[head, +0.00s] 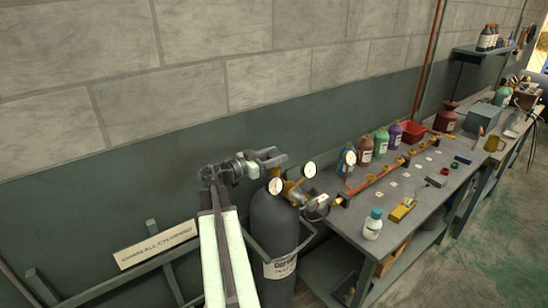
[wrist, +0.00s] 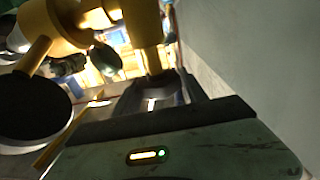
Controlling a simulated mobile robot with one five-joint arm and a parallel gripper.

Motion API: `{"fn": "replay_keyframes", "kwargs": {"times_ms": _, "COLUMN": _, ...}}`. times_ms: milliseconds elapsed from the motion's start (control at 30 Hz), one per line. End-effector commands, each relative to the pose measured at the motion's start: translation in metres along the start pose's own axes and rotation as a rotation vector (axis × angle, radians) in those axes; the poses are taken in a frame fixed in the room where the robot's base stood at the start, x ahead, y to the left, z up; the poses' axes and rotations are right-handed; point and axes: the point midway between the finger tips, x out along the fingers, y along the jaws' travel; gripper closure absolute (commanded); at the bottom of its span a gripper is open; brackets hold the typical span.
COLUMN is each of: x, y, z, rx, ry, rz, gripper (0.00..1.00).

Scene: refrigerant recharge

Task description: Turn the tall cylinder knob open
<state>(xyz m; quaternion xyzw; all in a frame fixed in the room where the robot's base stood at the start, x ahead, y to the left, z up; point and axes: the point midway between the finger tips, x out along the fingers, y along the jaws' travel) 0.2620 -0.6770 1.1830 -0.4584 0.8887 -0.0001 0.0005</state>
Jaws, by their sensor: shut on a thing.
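The tall dark grey cylinder (head: 272,238) stands upright left of the workbench, with a paper label on its front. A brass valve with round gauges (head: 276,186) sits on its top. My gripper (head: 271,160) is at the top of this valve, reaching in from the left, shut on the cylinder knob. The knob is mostly hidden by the jaws. In the wrist view the brass valve body (wrist: 148,24) comes down to my gripper's dark jaws (wrist: 158,88). A dark gauge (wrist: 32,105) fills the left there.
A rail with a "chain all cylinders" sign (head: 156,245) runs left of the cylinder. The workbench (head: 345,222) on the right holds several bottles, a copper pipe (head: 375,178), a yellow tool (head: 402,209) and a white bottle (head: 373,224). The wall is close behind.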

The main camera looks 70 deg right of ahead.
Motion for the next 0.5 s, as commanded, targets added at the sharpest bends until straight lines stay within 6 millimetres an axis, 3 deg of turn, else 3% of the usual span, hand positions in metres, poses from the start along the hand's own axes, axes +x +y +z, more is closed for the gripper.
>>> {"fn": "replay_keyframes", "kwargs": {"times_ms": 200, "x": -0.0004, "y": 0.0002, "z": -0.0012, "rx": -0.001, "ry": 0.004, "rz": -0.13, "gripper": 0.91}}
{"fn": "replay_keyframes", "kwargs": {"times_ms": 500, "x": 0.0002, "y": -0.0027, "z": -0.0016, "rx": -0.001, "ry": 0.004, "rz": -0.14, "gripper": 0.91}}
